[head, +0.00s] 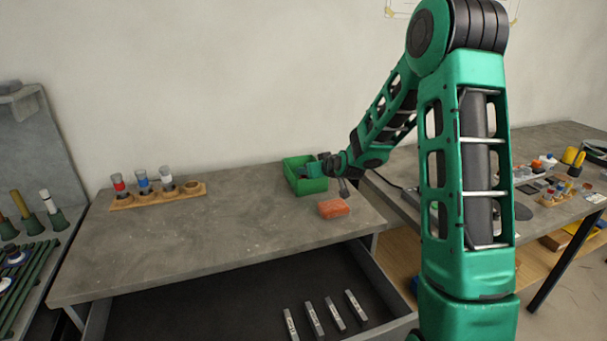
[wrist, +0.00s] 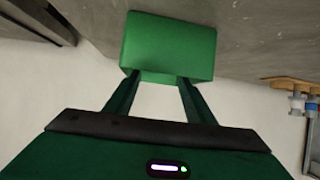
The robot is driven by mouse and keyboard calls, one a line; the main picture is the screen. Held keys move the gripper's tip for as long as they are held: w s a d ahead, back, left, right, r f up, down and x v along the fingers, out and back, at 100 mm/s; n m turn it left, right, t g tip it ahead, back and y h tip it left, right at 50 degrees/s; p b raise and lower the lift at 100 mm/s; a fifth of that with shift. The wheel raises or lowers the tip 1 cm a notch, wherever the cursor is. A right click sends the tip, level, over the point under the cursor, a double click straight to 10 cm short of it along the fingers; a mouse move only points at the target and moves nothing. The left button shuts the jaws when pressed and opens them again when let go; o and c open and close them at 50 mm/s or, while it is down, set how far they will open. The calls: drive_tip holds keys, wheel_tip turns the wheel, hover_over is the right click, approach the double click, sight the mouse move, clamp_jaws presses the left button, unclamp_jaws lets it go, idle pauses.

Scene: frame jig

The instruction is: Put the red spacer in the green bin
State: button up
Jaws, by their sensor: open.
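The red spacer (head: 333,208), a reddish-orange block, lies on the grey worktop near its right end. The green bin (head: 306,186) stands just behind it and to the left, open at the top; its inside is mostly hidden. My gripper (head: 313,169) is at the bin's right side, at about rim height, behind and above the spacer. In the wrist view the green bin (wrist: 168,45) is straight ahead of the fingertips (wrist: 158,79). The fingers are apart with nothing between them. The spacer does not show in the wrist view.
A wooden rack (head: 158,196) with several capped vials stands at the back left of the worktop. An open drawer (head: 250,300) below holds several grey bars. A cluttered side table (head: 530,165) is at right. The worktop's middle is clear.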

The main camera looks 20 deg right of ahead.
drive_tip(key=v, duration=0.8)
drive_tip(key=s+r+m+g, duration=0.1)
drive_tip(key=s+m+g, duration=0.5)
drive_tip(key=s, duration=3.9)
drive_tip(key=g, duration=0.6)
drive_tip(key=shift+m, duration=0.3)
drive_tip(key=shift+s, duration=0.1)
drive_tip(key=shift+w+f, duration=0.2)
drive_tip(key=shift+w, duration=0.4)
